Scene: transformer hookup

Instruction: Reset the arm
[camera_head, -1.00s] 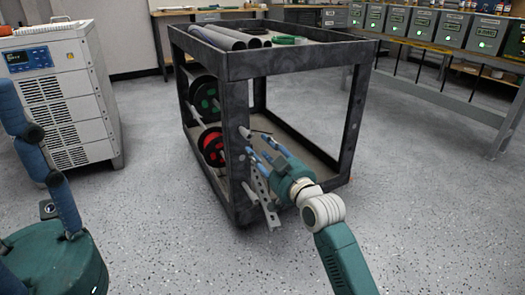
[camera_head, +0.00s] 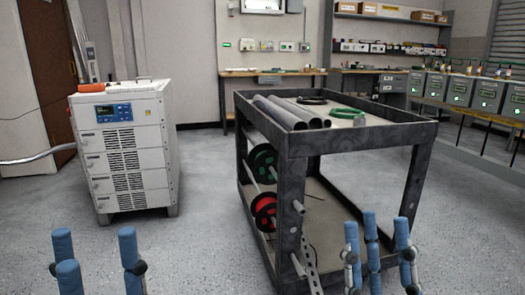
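My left gripper (camera_head: 96,250) shows at the bottom left as blue fingers pointing up. The fingers are spread apart with only floor visible between them. My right gripper (camera_head: 377,232) shows at the bottom right, also with blue fingers up and spread. No object shows between them. It appears in front of the right part of the dark cart (camera_head: 364,144); I cannot tell whether it touches the cart. The palms and both arms are below the picture's edge.
A white power cabinet (camera_head: 128,150) stands left. Benches line the back and right. Floor between cabinet and cart is clear.

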